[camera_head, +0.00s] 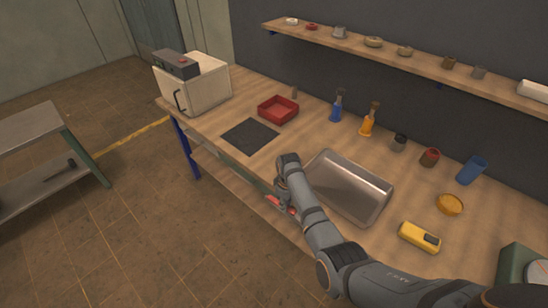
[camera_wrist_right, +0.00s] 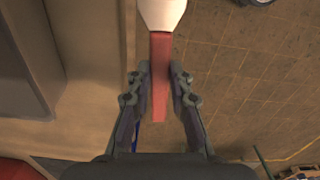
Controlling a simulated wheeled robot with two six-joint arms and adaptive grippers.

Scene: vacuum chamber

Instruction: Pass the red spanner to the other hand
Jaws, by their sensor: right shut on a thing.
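My right arm reaches in from the lower right of the head view, and its gripper (camera_head: 287,205) is at the front edge of the workbench, left of the steel tray. In the right wrist view the fingers (camera_wrist_right: 158,85) are shut on the red spanner (camera_wrist_right: 160,60), one on each side of its red bar. A pale end piece is cut off at the top of that view. In the head view only a small red part of the spanner (camera_head: 274,200) shows beside the gripper. My left gripper is not in view.
A steel tray (camera_head: 318,157) lies right of my gripper on the workbench (camera_head: 222,113). A dark mat (camera_head: 250,136), a red bin (camera_head: 278,109), bottles and a yellow meter (camera_head: 419,237) also lie there. Open floor is in front of the bench.

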